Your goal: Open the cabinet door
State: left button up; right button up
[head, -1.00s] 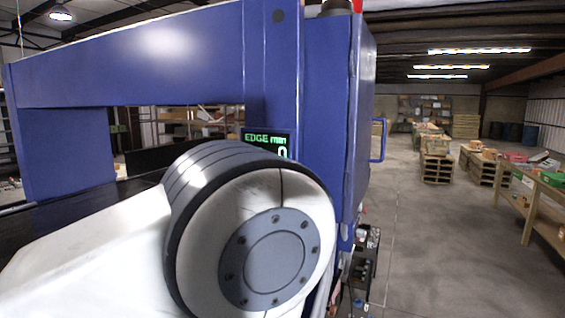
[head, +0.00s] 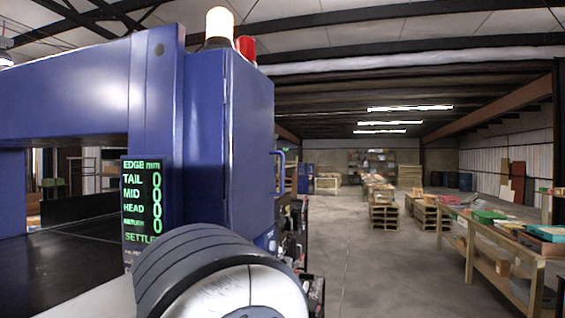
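The blue cabinet (head: 250,150) stands left of centre as a tall box joined to the blue frame of the detector. Its door appears closed, and a blue bar handle (head: 281,170) sticks out on its right side. The door's front face is seen only edge-on. One of my arm joints, a white and grey round link, fills the bottom centre and hides the lower part of the cabinet. Neither of my grippers is in view.
A green-lit display panel (head: 142,205) is left of the cabinet above a black conveyor belt (head: 60,260). A white lamp (head: 219,24) and a red lamp (head: 246,47) stand on top. Open floor (head: 365,270) lies to the right, before a cluttered wooden workbench (head: 490,235).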

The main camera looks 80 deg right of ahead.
aim_at(248, 94)
jog(key=z, duration=3.5)
jog(key=k, duration=1.05)
jog(key=u, duration=0.95)
jog(key=i, duration=1)
jog(key=z, duration=0.05)
